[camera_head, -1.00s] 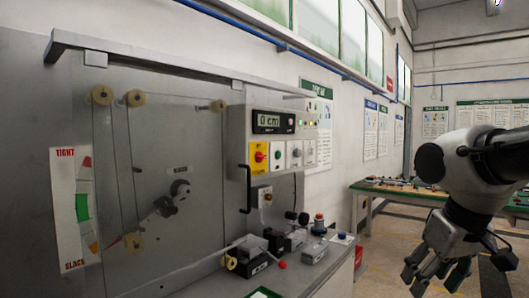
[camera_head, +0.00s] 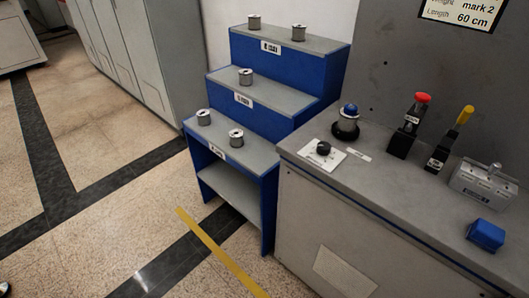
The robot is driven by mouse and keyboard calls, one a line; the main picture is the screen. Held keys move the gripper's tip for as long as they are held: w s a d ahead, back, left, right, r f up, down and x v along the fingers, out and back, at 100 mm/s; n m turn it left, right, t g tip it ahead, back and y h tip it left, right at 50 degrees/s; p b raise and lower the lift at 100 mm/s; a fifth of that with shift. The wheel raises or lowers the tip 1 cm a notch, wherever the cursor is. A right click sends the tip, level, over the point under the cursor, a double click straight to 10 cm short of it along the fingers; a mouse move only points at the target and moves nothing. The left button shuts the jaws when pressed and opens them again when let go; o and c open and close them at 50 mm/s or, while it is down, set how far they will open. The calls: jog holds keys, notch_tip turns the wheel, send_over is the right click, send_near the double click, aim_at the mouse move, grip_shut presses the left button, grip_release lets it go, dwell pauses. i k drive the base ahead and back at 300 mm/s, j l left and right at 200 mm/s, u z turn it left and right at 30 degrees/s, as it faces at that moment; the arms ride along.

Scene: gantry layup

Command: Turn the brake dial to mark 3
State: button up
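A small black knob (camera_head: 323,147) sits on a white square plate (camera_head: 326,155) near the left front of the grey bench top. It looks like the brake dial. Its marks are too small to read, so I cannot tell where it points. A sign (camera_head: 462,12) on the grey panel above, cut off at the top, reads "mark 2" and "Length 60 cm".
Behind the knob stands a blue-topped round post (camera_head: 346,121). To its right are a red-tipped lever (camera_head: 410,125), a yellow-tipped lever (camera_head: 449,139), a grey box (camera_head: 482,182) and a blue block (camera_head: 487,235). A blue stepped rack (camera_head: 262,152) with several spools adjoins the bench. Floor at left is open.

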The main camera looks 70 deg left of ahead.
aim_at(323, 148)
jog(key=u, duration=2)
jog(key=i, duration=0.25)
